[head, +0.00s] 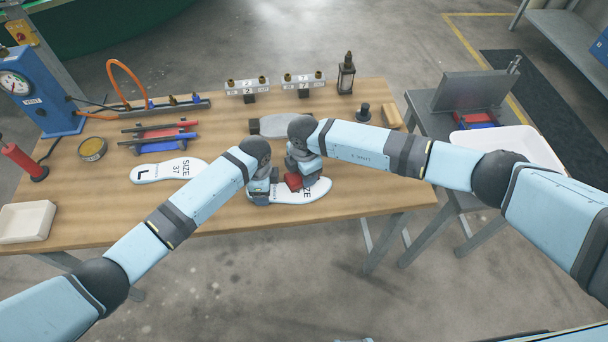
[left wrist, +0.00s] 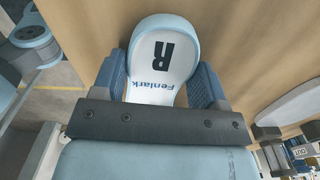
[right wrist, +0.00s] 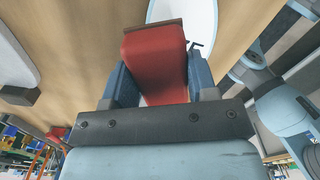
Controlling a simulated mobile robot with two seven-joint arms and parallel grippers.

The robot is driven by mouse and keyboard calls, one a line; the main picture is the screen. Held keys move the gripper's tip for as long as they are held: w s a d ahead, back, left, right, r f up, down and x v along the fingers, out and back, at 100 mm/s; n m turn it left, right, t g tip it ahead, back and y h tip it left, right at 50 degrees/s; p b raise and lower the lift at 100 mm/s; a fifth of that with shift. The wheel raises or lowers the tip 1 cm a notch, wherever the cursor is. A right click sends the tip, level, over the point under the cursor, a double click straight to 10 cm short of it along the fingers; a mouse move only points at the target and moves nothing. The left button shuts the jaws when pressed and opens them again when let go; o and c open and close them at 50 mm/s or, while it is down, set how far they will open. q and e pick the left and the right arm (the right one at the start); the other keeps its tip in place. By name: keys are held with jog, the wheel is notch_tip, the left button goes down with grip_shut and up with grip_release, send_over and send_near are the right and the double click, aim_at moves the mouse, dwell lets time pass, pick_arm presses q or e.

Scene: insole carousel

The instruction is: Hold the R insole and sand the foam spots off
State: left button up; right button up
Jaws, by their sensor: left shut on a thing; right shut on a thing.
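The white R insole (head: 320,188) lies on the wooden table, partly covered by my grippers. My left gripper (head: 262,192) is shut across its heel end; in the left wrist view the R insole (left wrist: 165,50) shows its large R between the fingers. My right gripper (head: 296,172) is shut on a red sanding block (head: 293,182), over the middle of the insole. In the right wrist view the red block (right wrist: 155,62) fills the jaws, with the insole (right wrist: 195,14) beyond it. I cannot tell whether block and insole touch. I cannot make out any foam spots.
The L insole (head: 168,170) lies to the left. A grey pad (head: 268,127) lies behind my grippers.

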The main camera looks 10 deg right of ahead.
jog(key=shift+r, duration=2.4)
pick_arm(q)
jog(key=o, duration=1)
notch_tip(320, 180, up, 12)
